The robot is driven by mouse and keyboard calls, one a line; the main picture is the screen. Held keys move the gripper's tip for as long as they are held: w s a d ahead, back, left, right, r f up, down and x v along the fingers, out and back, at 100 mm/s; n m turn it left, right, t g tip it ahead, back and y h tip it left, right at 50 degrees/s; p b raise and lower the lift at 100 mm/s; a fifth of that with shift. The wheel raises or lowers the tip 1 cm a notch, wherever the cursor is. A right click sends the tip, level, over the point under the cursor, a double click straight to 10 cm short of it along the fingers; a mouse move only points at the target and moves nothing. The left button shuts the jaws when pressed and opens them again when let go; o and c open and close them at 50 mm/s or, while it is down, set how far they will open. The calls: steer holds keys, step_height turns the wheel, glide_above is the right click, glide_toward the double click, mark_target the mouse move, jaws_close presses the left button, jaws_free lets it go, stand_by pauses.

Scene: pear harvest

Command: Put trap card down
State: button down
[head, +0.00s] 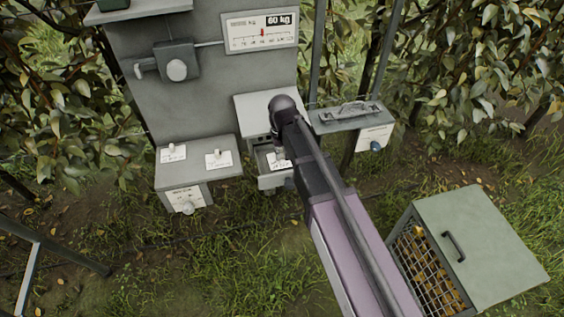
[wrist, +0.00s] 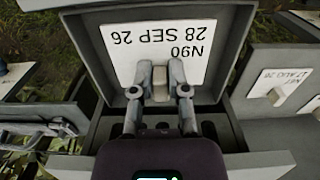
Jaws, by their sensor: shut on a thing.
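The trap card is white, printed "N90 28 SEP 26" and upside down in the wrist view (wrist: 185,60). It also shows in the head view (head: 284,165). My gripper (wrist: 160,88) is shut on the small beige grip block at the card's edge. The card is over or inside an open grey drawer (wrist: 232,125) in the middle cabinet; I cannot tell whether it touches the drawer floor. Dark slots show in the drawer beneath my fingers. In the head view my gripper (head: 279,150) is partly hidden by my wrist.
A grey box (head: 229,178) at left carries two other cards; one of them, dated 17 AUG 26, shows in the wrist view (wrist: 278,90). A shelf with a metal handle (head: 347,113) stands at right. A lidded mesh crate (head: 480,240) is at lower right. A 60 kg scale (head: 260,32) hangs above.

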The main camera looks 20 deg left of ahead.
mark_target(282, 158)
steer(key=shift+f+b, duration=1.1)
steer(key=shift+f, duration=0.4)
steer(key=shift+f, duration=0.2)
steer(key=c, duration=0.6)
jaws_free()
steer(key=shift+r, duration=0.1)
steer(key=shift+c, duration=0.2)
steer(key=shift+r, duration=0.15)
step_height(282, 158, up, 12)
steer(key=p, duration=1.2)
steer(key=s+d+m, duration=0.2)
steer(key=d+m, duration=0.1)
steer(key=d, duration=1.5)
steer(key=s+d+m, duration=0.3)
steer(key=d, duration=1.5)
steer(key=shift+s+d, duration=0.3)
steer(key=shift+s, duration=0.05)
